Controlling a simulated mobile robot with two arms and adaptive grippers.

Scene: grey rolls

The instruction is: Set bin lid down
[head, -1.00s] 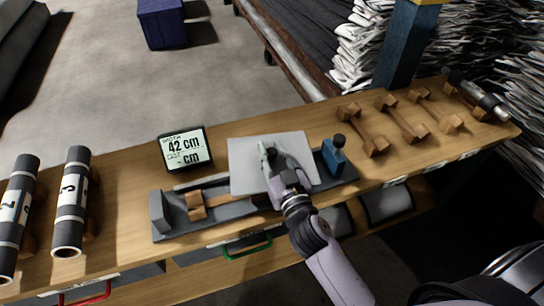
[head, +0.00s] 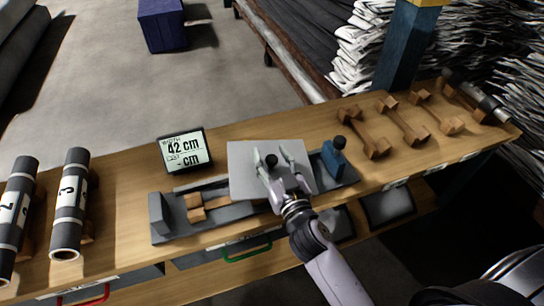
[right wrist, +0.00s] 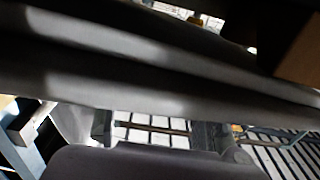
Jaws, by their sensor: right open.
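The bin lid (head: 243,180) is a flat light grey panel with a small black knob (head: 271,160). In the head view it lies across the grey measuring fixture (head: 228,214) on the wooden bench and hides part of it. My right gripper (head: 272,152) is over the lid, its two fingers spread on either side of the knob. It is open and holds nothing. Whether a finger touches the knob, I cannot tell. My left gripper is not in view. The right wrist view shows large grey surfaces close up; the lid is not clear there.
A display (head: 185,151) reading 42 cm stands behind the fixture. A blue block (head: 333,158) with a black knob is at the fixture's right end. Numbered rolls (head: 69,204) lie at the left, wooden cradles (head: 403,121) at the right. Red and green drawer handles (head: 247,249) are below.

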